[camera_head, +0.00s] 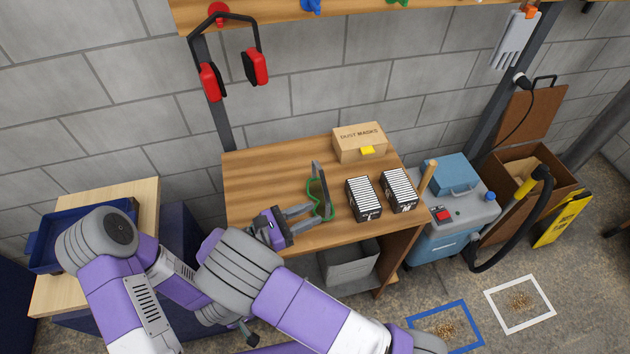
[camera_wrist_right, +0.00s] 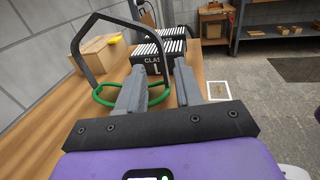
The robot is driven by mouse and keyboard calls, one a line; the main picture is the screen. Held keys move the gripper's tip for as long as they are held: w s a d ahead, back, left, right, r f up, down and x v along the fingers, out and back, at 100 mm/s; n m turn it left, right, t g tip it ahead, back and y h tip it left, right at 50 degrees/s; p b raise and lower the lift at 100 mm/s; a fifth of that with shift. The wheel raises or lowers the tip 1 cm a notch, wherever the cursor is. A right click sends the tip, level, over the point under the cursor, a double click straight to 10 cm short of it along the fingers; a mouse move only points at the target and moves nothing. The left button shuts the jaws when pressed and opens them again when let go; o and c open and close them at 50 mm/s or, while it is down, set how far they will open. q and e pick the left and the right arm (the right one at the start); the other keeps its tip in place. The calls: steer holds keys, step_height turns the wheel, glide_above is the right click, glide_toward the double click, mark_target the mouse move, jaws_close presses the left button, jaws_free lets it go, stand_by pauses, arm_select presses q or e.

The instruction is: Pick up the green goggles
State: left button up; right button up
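The green goggles (camera_head: 312,200) stand on the wooden table with a dark strap or frame rising above the green rim. In the right wrist view the green rim (camera_wrist_right: 103,97) lies low, passes behind the left-hand finger and shows between the fingers. My right gripper (camera_head: 311,214) is at the near left side of the goggles, low over the table. In the wrist view its two fingers (camera_wrist_right: 160,68) are spread apart with nothing clamped between them. Whether a finger touches the goggles I cannot tell. My left arm folds down at the left; its gripper does not show clearly.
Two black-and-white boxes (camera_head: 363,199) stand just right of the goggles. A cardboard dust mask box (camera_head: 358,141) is at the back of the table (camera_head: 255,175). Red ear muffs (camera_head: 210,82) hang above. A blue tray (camera_head: 45,250) sits on the left bench.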

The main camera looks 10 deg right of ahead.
mark_target(333, 215)
steer(key=x, duration=0.3)
steer(key=b+x, duration=0.1)
steer(key=x, duration=0.3)
steer(key=shift+s+d+f, duration=0.15)
steer(key=shift+d+f, duration=0.05)
steer(key=shift+d, duration=0.2)
jaws_close()
